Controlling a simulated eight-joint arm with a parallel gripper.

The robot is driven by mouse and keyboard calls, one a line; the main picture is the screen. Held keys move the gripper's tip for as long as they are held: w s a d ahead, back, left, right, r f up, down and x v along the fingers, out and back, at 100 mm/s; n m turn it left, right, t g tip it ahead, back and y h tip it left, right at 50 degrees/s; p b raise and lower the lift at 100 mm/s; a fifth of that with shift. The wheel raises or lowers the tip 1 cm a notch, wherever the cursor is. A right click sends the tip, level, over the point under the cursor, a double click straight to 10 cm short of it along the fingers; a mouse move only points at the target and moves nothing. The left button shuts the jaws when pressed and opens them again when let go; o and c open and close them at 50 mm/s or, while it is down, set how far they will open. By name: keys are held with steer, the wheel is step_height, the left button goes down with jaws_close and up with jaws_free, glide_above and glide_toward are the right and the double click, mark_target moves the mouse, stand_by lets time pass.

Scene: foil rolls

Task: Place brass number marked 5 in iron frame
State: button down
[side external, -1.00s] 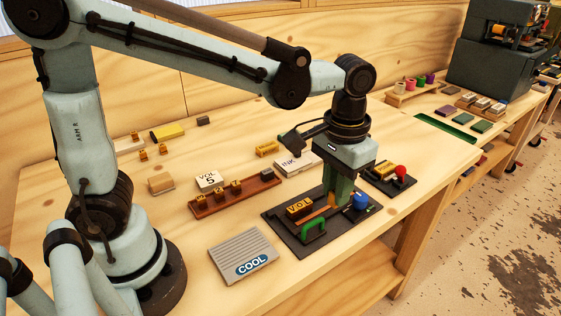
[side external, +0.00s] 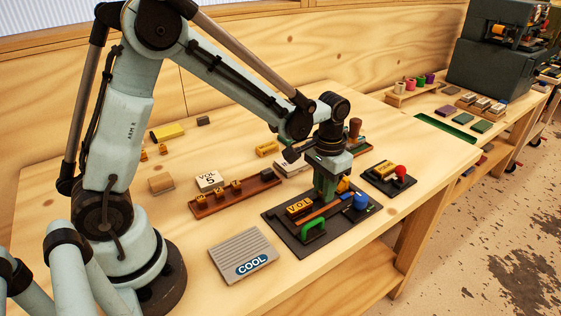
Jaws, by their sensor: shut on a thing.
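The iron frame (side external: 285,236) is a dark flat plate at the front right of the bench. A brass block reading VOL (side external: 299,207) lies on it, with an orange-brown strip (side external: 318,214) beside it. My gripper (side external: 325,196) points down over the frame, just right of the VOL block. It is shut on a small piece, taken to be the brass number, mostly hidden by the fingers. Its mark cannot be read. Several small brass pieces (side external: 236,186) stand in the red-brown tray (side external: 206,206) to the left, their marks too small to read.
The COOL plate (side external: 243,255) lies front left.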

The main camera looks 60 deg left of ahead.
steer(key=shift+f, duration=0.4)
steer(key=c, duration=1)
jaws_free()
steer(key=shift+f, duration=0.15)
step_height(320, 180, up, 12)
steer(key=shift+s+a+t, duration=0.45)
steer(key=shift+s+t, duration=0.75)
steer(key=shift+s, duration=0.75)
steer(key=shift+s+a+t, duration=0.4)
steer(key=shift+s+t, duration=0.8)
steer(key=shift+s, duration=0.7)
steer(key=shift+s+a+t, duration=0.45)
steer(key=shift+s+t, duration=0.75)
steer(key=shift+s, duration=0.75)
